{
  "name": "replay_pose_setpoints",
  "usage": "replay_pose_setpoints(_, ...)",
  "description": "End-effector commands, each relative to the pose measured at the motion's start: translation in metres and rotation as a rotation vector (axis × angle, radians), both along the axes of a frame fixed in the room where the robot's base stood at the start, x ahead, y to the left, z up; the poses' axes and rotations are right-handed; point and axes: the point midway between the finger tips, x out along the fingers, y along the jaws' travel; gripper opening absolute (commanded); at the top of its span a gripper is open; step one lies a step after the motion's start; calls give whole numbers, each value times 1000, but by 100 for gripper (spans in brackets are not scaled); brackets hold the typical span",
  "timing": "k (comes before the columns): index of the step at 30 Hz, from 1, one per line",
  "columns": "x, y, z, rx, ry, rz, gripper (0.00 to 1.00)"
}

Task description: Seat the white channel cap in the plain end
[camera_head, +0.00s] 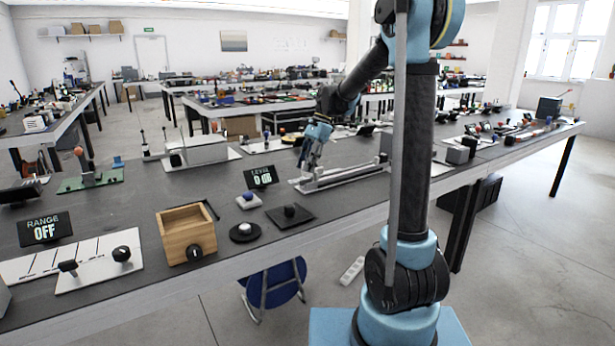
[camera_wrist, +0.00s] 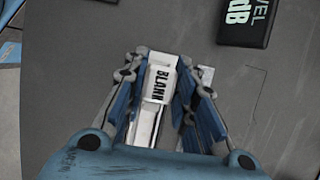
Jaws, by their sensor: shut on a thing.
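My gripper (camera_head: 310,158) is over the left end of a long pale channel (camera_head: 345,176) on the dark bench top. In the wrist view my gripper (camera_wrist: 158,92) has its two blue fingers closed around a white cap (camera_wrist: 160,82) marked "BLANK". The cap sits between the fingertips, in line with the pale channel (camera_wrist: 144,124) below it. I cannot tell whether the cap touches the channel or is held above it. In the head view the cap is too small to make out, and my arm's upright link hides part of the bench beyond the channel.
A black "LEVEL 0 dB" display (camera_head: 261,176) stands left of the channel and also shows in the wrist view (camera_wrist: 248,22).

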Motion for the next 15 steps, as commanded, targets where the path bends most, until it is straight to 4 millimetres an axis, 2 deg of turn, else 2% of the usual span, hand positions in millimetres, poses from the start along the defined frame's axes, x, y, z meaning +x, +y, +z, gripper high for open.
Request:
replay_pose_setpoints(9, 0, 0, -35, 0, 0, -1, 5)
replay_pose_setpoints(15, -1, -1, -42, -1, 0, -1, 5)
